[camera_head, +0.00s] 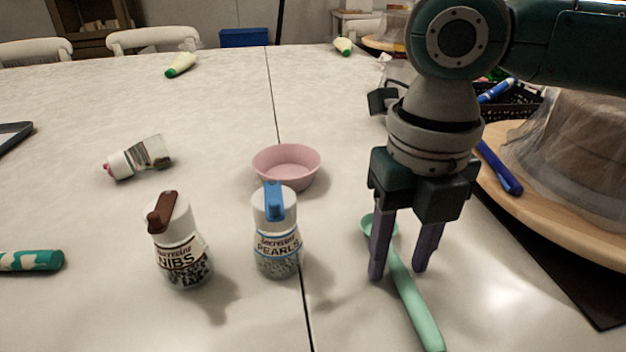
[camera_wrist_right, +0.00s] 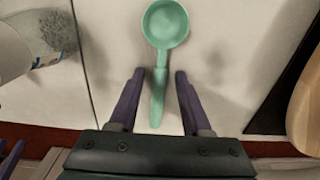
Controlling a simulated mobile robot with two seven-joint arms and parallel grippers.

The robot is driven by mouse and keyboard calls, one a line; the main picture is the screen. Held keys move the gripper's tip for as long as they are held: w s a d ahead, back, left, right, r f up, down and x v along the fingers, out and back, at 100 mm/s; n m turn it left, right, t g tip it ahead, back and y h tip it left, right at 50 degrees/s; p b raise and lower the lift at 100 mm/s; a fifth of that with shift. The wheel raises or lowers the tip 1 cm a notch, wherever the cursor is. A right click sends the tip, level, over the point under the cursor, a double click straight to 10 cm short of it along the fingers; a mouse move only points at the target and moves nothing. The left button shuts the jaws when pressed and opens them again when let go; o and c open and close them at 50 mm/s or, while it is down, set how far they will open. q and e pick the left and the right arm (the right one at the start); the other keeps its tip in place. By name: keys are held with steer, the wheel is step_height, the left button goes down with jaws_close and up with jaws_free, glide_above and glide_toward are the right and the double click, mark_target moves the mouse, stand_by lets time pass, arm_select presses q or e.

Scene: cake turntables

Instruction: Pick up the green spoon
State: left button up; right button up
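The green spoon (camera_head: 405,292) lies on the table, its round bowl toward the far side and its handle toward the front edge. My right gripper (camera_head: 403,274) is above it, pointing down and open, with one purple finger on each side of the handle. In the right wrist view the spoon (camera_wrist_right: 163,60) shows with its handle running between the open fingers (camera_wrist_right: 158,100), with a gap on both sides. Nothing is held.
A pearls shaker (camera_head: 277,235), a nibs shaker (camera_head: 180,245) and a pink bowl (camera_head: 287,165) stand left of the spoon. A wooden turntable (camera_head: 520,205) with a covered cake and a blue pen (camera_head: 499,168) are at right. The table's far left is mostly clear.

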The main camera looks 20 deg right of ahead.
jaws_close()
stand_by(0.5)
